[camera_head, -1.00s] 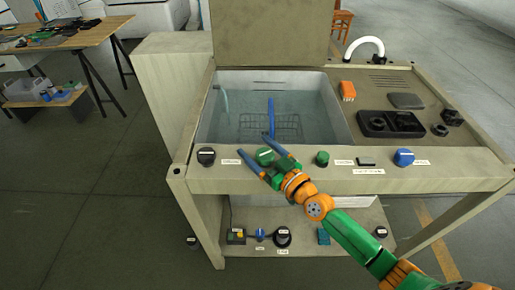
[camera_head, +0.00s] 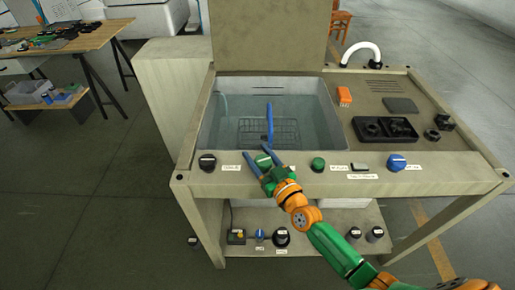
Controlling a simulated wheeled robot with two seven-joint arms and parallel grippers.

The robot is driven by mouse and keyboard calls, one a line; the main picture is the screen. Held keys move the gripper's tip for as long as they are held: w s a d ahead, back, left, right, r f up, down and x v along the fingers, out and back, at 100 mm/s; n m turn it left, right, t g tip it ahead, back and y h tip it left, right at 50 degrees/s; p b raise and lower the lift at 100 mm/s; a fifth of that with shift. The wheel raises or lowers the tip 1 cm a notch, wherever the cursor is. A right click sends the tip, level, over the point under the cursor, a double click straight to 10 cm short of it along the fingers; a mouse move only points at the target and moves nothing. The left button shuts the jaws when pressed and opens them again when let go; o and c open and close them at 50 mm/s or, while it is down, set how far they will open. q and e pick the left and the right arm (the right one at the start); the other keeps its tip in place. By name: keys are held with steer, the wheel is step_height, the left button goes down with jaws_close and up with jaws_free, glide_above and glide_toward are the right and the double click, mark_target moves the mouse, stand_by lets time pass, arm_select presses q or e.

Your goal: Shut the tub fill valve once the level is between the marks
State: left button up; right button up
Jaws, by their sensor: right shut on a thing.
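The tub (camera_head: 207,128) is set in the bench top and holds clear water over a wire basket (camera_head: 285,127). A blue upright piece (camera_head: 269,118) stands in it. A short dark line (camera_head: 266,88) shows on the back wall; I cannot read the level against marks. My right gripper (camera_head: 257,152) is shut on the larger green knob (camera_head: 263,160) on the front panel, one finger on each side. Its fingers partly hide the knob. The labels are too small to read, so I cannot tell which knob is the fill valve. My left gripper is not in view.
A black knob (camera_head: 207,162), a smaller green knob (camera_head: 318,164) and a blue knob (camera_head: 396,162) share the front panel. Small items stand on the lower shelf.

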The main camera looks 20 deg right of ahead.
mark_target(265, 169)
steer(key=m+h+p, duration=0.2)
steer(key=h, duration=0.1)
steer(key=shift+d+r+t, duration=0.2)
steer(key=shift+t, duration=0.1)
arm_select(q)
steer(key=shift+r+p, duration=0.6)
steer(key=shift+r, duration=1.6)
arm_select(e)
steer(key=shift+d+f+m+h, duration=0.15)
steer(key=shift+m+h, duration=0.4)
steer(key=shift+h, duration=0.35)
steer(key=shift+d+m+h, duration=0.1)
steer(key=shift+m+h, duration=0.45)
steer(key=shift+h, duration=0.35)
steer(key=shift+d, duration=0.1)
steer(key=o, duration=1.4)
steer(key=shift+w, duration=0.1)
steer(key=shift+c, duration=0.2)
steer(key=s, duration=0.4)
steer(key=s+a, duration=0.1)
steer(key=s, duration=0.2)
steer(key=shift+s+p, duration=0.1)
steer(key=shift+p, duration=0.2)
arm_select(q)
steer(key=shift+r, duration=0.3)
